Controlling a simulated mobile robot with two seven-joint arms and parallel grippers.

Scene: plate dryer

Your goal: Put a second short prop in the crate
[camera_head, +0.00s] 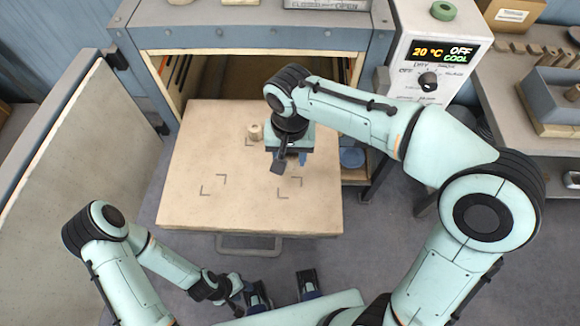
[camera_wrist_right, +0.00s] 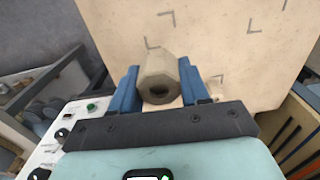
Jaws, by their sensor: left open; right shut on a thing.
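A short tan prop (camera_wrist_right: 158,68) with a hole in its end sits between the blue fingers of my right gripper (camera_wrist_right: 160,90), which is shut on it. In the head view this gripper (camera_head: 284,165) is over the pale board, and its own wrist hides the held prop. Another short prop (camera_head: 255,132) stands on the board just left of the gripper, beside a corner mark. The grey crate (camera_head: 546,103) is on the bench at the right, with a small object at its right side, cut by the picture edge. My left gripper (camera_head: 281,288) is open and empty, low in front.
The pale board (camera_head: 190,160) extends from the open dryer (camera_head: 245,38), with several corner marks. The dryer door (camera_head: 85,150) stands open at the left. The control panel (camera_head: 430,60) is right of the opening. Several tan pieces (camera_head: 517,46) lie on the right bench behind the crate.

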